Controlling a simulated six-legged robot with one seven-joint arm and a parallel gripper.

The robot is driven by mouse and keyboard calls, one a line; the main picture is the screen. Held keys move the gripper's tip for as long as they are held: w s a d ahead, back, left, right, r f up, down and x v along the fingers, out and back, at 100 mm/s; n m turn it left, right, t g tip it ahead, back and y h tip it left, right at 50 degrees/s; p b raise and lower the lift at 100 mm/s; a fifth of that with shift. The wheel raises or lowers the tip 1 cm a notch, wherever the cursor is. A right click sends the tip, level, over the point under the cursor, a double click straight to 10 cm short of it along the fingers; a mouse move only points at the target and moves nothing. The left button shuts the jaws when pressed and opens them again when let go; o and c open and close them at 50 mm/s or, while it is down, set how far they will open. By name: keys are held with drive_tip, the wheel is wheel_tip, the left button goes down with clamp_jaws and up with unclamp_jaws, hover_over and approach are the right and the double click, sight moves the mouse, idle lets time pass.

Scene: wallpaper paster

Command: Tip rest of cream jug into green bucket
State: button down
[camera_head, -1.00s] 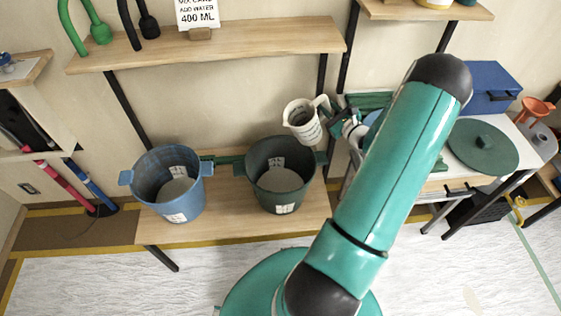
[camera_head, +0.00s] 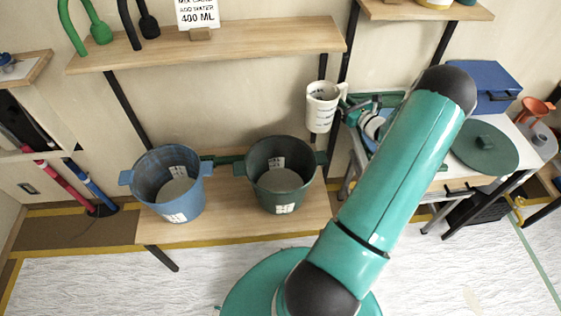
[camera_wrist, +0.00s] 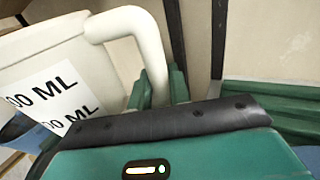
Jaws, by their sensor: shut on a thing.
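The cream jug (camera_head: 321,107) is held in the air, up and to the right of the green bucket, and stands nearly upright. My gripper (camera_wrist: 160,95) is shut on its handle; in the head view the fingers are small and partly hidden by my arm. In the wrist view the jug (camera_wrist: 50,75) shows its white label with "ML" lettering. The jug's inside cannot be seen well. The dark green bucket (camera_head: 262,190) stands on the low wooden bench, with greyish contents (camera_head: 280,179) in its bottom.
A blue bucket (camera_head: 150,205) with similar grey contents stands left of the green one. The wooden shelf (camera_head: 230,42) with a "400 ML" sign (camera_head: 198,13) hangs above. A side table at right holds a round green lid (camera_head: 478,155) and a blue box (camera_head: 487,85).

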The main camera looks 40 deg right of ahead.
sight(346, 92)
drive_tip(key=shift+r, duration=2.05)
drive_tip(key=shift+a, duration=0.1)
